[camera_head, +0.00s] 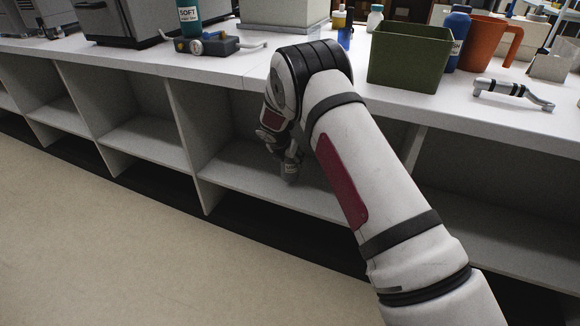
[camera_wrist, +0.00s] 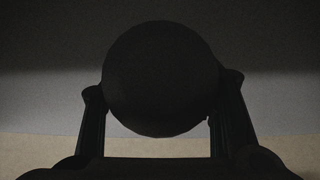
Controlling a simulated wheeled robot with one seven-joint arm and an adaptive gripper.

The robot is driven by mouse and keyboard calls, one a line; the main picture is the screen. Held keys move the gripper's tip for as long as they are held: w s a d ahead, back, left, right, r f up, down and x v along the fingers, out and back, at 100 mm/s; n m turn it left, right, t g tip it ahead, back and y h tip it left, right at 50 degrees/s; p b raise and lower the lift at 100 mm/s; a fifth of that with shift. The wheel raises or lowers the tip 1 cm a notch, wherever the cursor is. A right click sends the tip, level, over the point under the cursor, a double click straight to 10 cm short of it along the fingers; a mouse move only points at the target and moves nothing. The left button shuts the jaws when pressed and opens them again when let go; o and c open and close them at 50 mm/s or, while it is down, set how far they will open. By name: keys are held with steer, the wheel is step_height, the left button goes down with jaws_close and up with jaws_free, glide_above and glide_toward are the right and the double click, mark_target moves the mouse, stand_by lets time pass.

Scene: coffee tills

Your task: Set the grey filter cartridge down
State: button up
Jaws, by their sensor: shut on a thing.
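My gripper (camera_head: 284,146) reaches into an open shelf bay under the white counter. It is shut on the grey filter cartridge (camera_head: 290,167), a small grey cylinder hanging below the fingers. The cartridge's lower end is at or just above the shelf board (camera_head: 255,175); I cannot tell whether it touches. In the wrist view the cartridge (camera_wrist: 162,80) is a dark round end between the two fingers (camera_wrist: 162,112), with a grey surface and a strip of tan floor behind it.
The counter top (camera_head: 225,68) lies close above my gripper. Upright dividers (camera_head: 180,125) split the bays. On the counter are a green bin (camera_head: 408,60), an orange jug (camera_head: 484,42), a grey handle (camera_head: 513,92) and a teal bottle (camera_head: 189,18). The shelf around the cartridge looks clear.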

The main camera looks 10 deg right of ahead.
mark_target(290, 163)
steer(key=shift+w+d+f, duration=0.1)
steer(key=shift+w+d, duration=0.05)
steer(key=shift+w, duration=0.35)
steer(key=shift+w+d+f, duration=0.1)
steer(key=shift+w+d, duration=0.05)
steer(key=shift+w, duration=0.3)
steer(key=shift+f+b, duration=1.35)
steer(key=shift+f, duration=0.2)
steer(key=shift+f, duration=0.15)
steer(key=o, duration=1.5)
steer(key=shift+s, duration=0.1)
steer(key=p+v, duration=0.4)
steer(key=v, duration=0.8)
steer(key=shift+a, duration=0.15)
